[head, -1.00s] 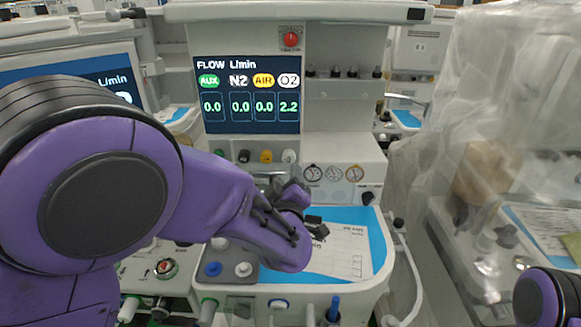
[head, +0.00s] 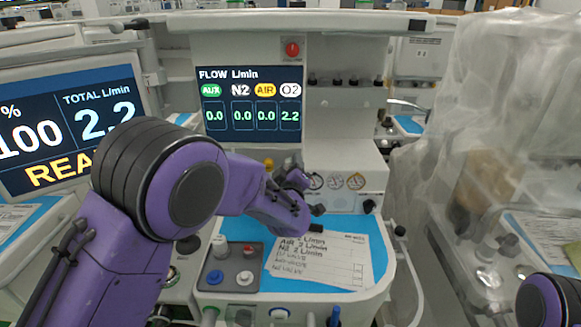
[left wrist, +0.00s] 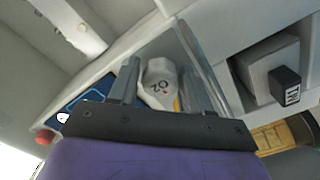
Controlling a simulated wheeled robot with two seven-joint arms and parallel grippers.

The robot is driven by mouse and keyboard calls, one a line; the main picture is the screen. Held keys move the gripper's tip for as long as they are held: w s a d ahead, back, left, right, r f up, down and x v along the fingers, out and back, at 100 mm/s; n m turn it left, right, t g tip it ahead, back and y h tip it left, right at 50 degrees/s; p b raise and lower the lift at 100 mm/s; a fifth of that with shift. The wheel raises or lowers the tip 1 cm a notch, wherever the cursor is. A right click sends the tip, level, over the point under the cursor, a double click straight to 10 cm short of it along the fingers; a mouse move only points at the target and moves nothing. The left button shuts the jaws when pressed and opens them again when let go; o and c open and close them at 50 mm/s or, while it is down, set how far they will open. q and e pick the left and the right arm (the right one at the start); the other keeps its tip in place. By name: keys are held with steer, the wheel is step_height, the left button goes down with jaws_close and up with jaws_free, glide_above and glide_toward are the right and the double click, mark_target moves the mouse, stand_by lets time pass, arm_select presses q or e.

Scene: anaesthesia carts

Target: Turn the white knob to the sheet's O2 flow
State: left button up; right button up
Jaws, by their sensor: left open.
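The white knob (left wrist: 158,85), marked O2, shows in the left wrist view between the fingers of my left gripper (left wrist: 160,68). The gripper is open around it; I cannot tell whether a finger touches it. In the head view my left gripper (head: 297,186) is in front of the knob row and hides the white knob. The flow screen (head: 248,104) reads 2.2 under O2 and 0.0 under AUX, N2 and AIR. The sheet (head: 335,262) lies on the blue worktop; its Air and N2 lines each read 2 L/min, and its top line is partly hidden. My right gripper is out of view.
The yellow knob (head: 268,163) is just left of my gripper. Gauges (head: 335,181) and a black knob (head: 369,206) are to the right. A left monitor (head: 75,122) reads 100 and total 2.2. A plastic-covered cart (head: 480,130) stands at the right.

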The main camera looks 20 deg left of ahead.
arm_select(q)
steer(key=c, duration=0.8)
steer(key=shift+m, duration=0.8)
steer(key=o, duration=0.8)
steer(key=b+v, duration=0.2)
steer(key=v, duration=0.8)
steer(key=shift+s, duration=0.2)
